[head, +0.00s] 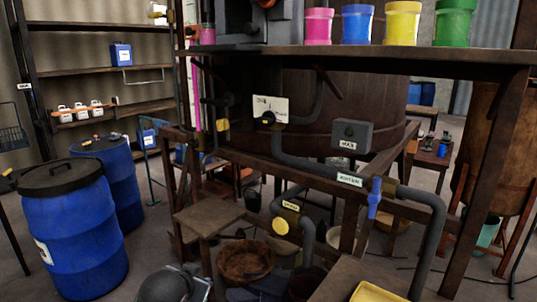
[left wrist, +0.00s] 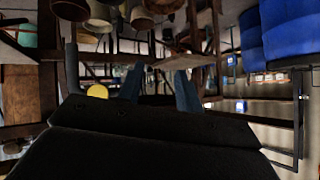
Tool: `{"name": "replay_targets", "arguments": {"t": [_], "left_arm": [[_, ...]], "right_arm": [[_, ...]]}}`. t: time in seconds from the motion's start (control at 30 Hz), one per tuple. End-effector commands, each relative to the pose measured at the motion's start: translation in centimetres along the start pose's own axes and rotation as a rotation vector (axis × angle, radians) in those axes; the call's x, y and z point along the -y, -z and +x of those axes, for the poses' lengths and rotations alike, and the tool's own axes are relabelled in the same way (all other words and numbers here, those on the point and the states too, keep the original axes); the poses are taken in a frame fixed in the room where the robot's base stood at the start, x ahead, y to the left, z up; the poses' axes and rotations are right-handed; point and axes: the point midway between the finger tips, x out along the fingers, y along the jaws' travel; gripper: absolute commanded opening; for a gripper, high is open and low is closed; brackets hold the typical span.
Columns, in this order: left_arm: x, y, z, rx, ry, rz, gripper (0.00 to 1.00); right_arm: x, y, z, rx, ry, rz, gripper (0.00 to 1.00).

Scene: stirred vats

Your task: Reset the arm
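My left gripper (left wrist: 159,90) shows in the left wrist view. Its two blue-grey fingers stand apart with nothing held between them. The dark gripper body fills the lower part of that view, and the scene behind appears upside down. Neither gripper shows in the head view, and my right gripper is in no view.
A wooden bench frame with a large vat (head: 330,110), grey pipes and a blue-handled valve (head: 374,198) fills the head view's middle. Blue drums (head: 70,230) stand at left. Coloured jars (head: 402,22) line the upper shelf. Pots and a basket (head: 245,261) crowd the floor.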

Motion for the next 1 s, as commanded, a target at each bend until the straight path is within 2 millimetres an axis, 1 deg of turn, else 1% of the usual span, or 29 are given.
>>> {"name": "replay_targets", "arguments": {"t": [0.03, 0.27, 0.3, 0.53, 0.6, 0.67, 0.8, 0.9, 1.0], "left_arm": [[-1.0, -2.0, 0.2, 0.031, -0.020, -0.014, 0.35], [-5.0, -10.0, 0.6, 0.157, -0.091, -0.073, 0.35], [-5.6, -11.4, 0.6, 0.180, -0.102, -0.082, 0.35], [-9.6, -19.7, -0.2, 0.321, -0.165, -0.139, 0.35], [-10.9, -22.2, -0.7, 0.365, -0.183, -0.154, 0.35], [-11.9, -24.3, -1.2, 0.402, -0.198, -0.167, 0.35], [-14.5, -29.2, -2.9, 0.491, -0.234, -0.195, 0.35], [-16.1, -32.4, -4.3, 0.551, -0.255, -0.210, 0.35], [-17.3, -35.0, -5.6, 0.601, -0.270, -0.219, 0.35]], "right_arm": [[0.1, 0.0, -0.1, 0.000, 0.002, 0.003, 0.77], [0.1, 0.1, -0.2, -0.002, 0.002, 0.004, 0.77], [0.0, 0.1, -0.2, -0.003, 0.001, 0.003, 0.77], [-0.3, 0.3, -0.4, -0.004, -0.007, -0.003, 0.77], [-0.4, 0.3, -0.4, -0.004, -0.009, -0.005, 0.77], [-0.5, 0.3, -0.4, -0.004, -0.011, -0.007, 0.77], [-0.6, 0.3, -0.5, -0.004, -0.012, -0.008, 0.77], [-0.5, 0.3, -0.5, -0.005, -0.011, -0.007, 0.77], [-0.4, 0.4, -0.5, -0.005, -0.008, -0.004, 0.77]]}}
